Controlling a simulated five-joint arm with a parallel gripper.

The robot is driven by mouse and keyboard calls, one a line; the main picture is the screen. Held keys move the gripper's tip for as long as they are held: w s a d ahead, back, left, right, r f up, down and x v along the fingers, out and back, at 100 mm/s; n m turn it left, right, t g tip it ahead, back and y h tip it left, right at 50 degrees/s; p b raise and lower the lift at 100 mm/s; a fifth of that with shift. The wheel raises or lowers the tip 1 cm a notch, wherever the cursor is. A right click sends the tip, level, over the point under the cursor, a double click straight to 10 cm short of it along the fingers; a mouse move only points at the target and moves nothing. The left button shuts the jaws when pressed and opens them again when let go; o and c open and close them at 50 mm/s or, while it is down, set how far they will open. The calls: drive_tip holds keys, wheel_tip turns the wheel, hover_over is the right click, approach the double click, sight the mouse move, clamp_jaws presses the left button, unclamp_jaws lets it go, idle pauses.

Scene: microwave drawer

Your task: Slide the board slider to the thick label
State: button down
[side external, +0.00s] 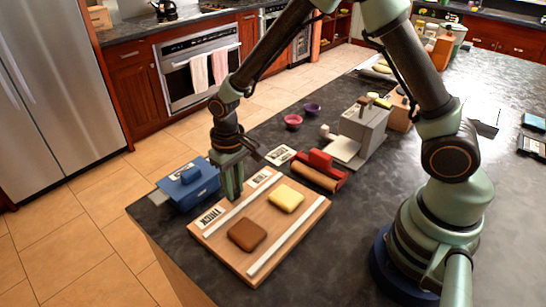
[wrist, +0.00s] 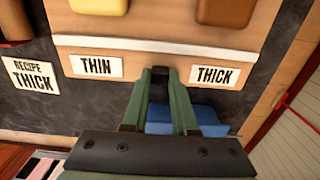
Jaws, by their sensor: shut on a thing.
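The wooden board (side external: 303,232) lies on the dark counter with white strips along it. The thick label (wrist: 214,76) and the thin label (wrist: 95,66) sit along one edge of the board; the thick label (side external: 212,217) is at the near end in the side view. My gripper (wrist: 160,75) points down at this edge, between the two labels, about midway. Its fingers are shut on a small dark piece, apparently the board slider (wrist: 160,71), mostly hidden between the fingertips. A recipe card (wrist: 32,76) reading "THICK" lies on the counter beside the board.
A yellow slab (side external: 286,198) and a brown slab (side external: 247,234) rest on the board. A blue box (side external: 187,185) stands close to my gripper, left of the board. A red object (side external: 320,163) and a grey machine (side external: 362,130) stand behind the board.

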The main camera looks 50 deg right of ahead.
sight(229, 203)
drive_tip(key=shift+a, duration=1.05)
drive_tip(key=c, duration=0.7)
unclamp_jaws()
drive_tip(key=shift+r, duration=0.15)
wheel_tip(229, 203, up, 12)
drive_tip(key=shift+f, duration=0.1)
drive_tip(key=s+d+r+t, duration=0.2)
drive_tip(key=s+d+r, duration=0.1)
drive_tip(key=d, duration=0.1)
drive_tip(key=s+d+r+t, duration=0.1)
drive_tip(key=s+d+r, duration=0.2)
drive_tip(key=s+d, duration=0.1)
drive_tip(key=s+d+r+t, duration=0.2)
drive_tip(key=s+d+r, duration=0.1)
drive_tip(key=s+d, duration=0.1)
drive_tip(key=shift+s+d+r+t, duration=0.15)
drive_tip(key=shift+d+r+t, duration=0.15)
drive_tip(key=shift+r, duration=0.1)
